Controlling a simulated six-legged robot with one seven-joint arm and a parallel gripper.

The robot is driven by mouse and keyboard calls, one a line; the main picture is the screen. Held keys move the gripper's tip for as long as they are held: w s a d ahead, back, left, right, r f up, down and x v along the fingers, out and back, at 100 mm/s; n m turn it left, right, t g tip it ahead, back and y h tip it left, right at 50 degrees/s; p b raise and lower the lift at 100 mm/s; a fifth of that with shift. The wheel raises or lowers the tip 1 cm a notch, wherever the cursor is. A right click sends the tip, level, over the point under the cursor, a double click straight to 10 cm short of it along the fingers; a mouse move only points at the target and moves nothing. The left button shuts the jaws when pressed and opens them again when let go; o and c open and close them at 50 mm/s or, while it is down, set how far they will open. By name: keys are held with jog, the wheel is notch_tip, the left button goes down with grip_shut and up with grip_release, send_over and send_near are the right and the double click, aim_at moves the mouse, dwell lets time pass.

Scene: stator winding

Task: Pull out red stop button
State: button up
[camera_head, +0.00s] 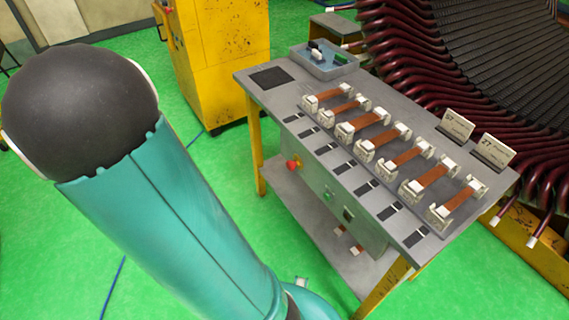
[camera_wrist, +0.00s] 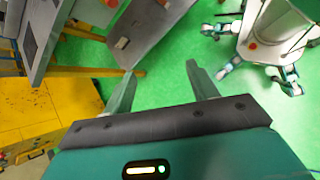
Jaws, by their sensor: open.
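The red stop button (camera_head: 292,164) sticks out from the grey front panel (camera_head: 325,185) under the left part of the workbench top, in the head view. In the wrist view a small red spot (camera_wrist: 110,3) at the top edge looks like the same button, partly cut off. My gripper (camera_wrist: 164,68) is open and empty, with green floor between its fingers. It is apart from the button. In the head view my teal arm fills the left side and my gripper does not show.
The workbench top (camera_head: 268,78) carries a row of brown pieces in white holders. A lower shelf (camera_head: 300,205) lies below. A yellow cabinet (camera_head: 222,60) stands behind, and a large stator with dark red windings (camera_head: 440,75) at right. Green floor is clear in front.

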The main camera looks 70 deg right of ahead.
jog(key=s+d+f+n+g+h, duration=0.35)
jog(key=d+f, duration=0.35)
jog(key=d, duration=0.3)
jog(key=n+g+h, duration=0.3)
jog(key=n+h, duration=0.1)
jog(key=n, duration=0.2)
send_near(288, 167)
jog(key=x, duration=1.1)
jog(key=shift+w, duration=0.1)
